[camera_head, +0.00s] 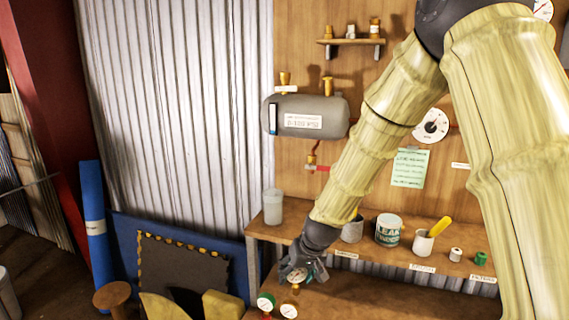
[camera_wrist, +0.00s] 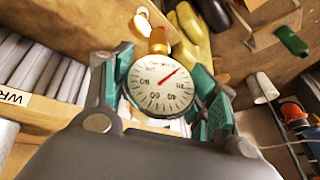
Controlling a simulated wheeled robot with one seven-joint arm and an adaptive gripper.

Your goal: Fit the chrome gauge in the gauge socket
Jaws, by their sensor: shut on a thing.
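My gripper (camera_head: 308,272) is shut on a round gauge with a white dial, a red needle and a silver rim. In the wrist view the gauge (camera_wrist: 160,84) sits between the teal finger pads of my gripper (camera_wrist: 162,92), its dial facing the camera. In the head view the held gauge (camera_head: 298,275) is small, above the lower bench. A grey tank (camera_head: 335,117) on the wall has brass fittings on top, at left (camera_head: 284,79) and right (camera_head: 328,86). I cannot tell which fitting is the gauge socket.
Two other gauges, one green-rimmed (camera_head: 265,303) and one pale-dialled (camera_head: 289,310), lie below my gripper. The shelf holds a translucent cup (camera_head: 272,207), a labelled tin (camera_head: 389,230) and a mug (camera_head: 423,242). A wall gauge (camera_head: 431,126) hangs right of the tank.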

